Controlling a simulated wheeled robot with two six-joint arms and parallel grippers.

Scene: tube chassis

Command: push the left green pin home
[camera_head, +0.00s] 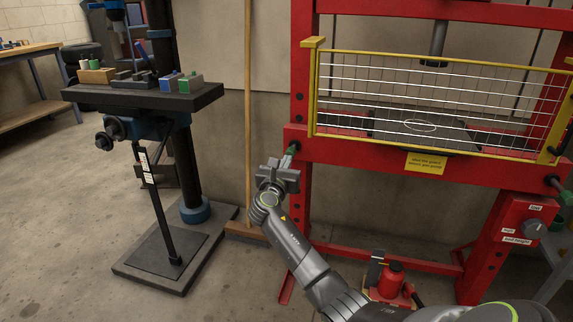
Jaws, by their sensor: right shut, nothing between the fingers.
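The left green pin (292,149) sticks out of the left upright of the red press frame (365,168), at the level of the crossbeam. Part of it shows above my gripper. My right gripper (286,164) is shut and empty, with its fingertips right at the outer end of this pin. I cannot tell whether they touch it. A right green pin (566,198) sits at the right upright, near the picture's edge. My left gripper is not in view.
A yellow-framed mesh guard (430,58) covers the press opening above the crossbeam. A black drill-press table (140,98) with small blocks stands at the left. A wooden pole (247,110) stands close to the left upright. A red jack (390,282) sits low in front.

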